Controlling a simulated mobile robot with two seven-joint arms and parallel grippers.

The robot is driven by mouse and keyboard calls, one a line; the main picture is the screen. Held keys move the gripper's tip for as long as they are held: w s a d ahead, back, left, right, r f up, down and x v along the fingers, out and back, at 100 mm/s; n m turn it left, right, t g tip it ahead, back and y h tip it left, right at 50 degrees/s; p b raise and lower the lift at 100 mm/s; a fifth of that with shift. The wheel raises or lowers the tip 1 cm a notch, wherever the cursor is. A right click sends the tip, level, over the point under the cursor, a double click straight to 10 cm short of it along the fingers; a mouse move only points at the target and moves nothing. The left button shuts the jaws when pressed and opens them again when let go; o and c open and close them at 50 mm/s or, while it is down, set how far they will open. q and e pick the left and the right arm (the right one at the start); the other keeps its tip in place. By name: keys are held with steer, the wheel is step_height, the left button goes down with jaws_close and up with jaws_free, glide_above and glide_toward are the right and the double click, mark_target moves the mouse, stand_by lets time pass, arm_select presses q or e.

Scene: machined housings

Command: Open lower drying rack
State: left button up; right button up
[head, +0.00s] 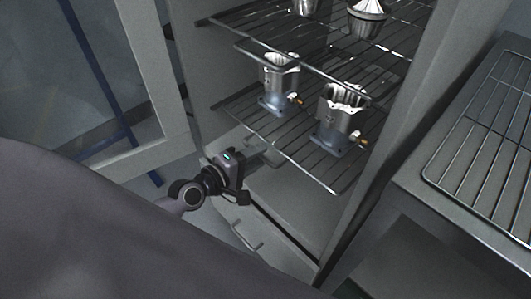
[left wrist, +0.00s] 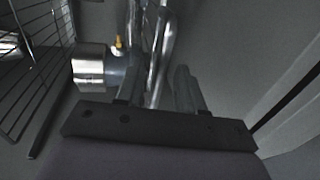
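The lower wire rack (head: 300,158) is inside an open cabinet and carries two silvery housings with blue-grey bases, a left one (head: 279,84) and a right one (head: 341,120). My left gripper (head: 268,152) is below the rack's front left part, fingers pointing into the cabinet. In the left wrist view, its fingers (left wrist: 160,90) stand apart with a gap between them. Blurred shiny metal (left wrist: 160,45) shows beyond the gap; I cannot tell whether it is between the fingers. A housing (left wrist: 90,70) and rack wires (left wrist: 35,75) are at the left there. My right gripper is not in view.
An upper rack (head: 300,35) with a front bar (head: 310,72) holds more metal parts. The cabinet door (head: 150,65) stands open at left. A handle (head: 243,236) is on the low panel. A counter with a wire grid (head: 490,150) is at right.

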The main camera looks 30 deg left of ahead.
arm_select(q)
steer(key=shift+x, duration=1.75)
steer(key=c, duration=0.7)
steer(key=shift+f, duration=0.1)
jaws_close()
steer(key=shift+s+f, duration=0.1)
steer(key=shift+s, duration=0.15)
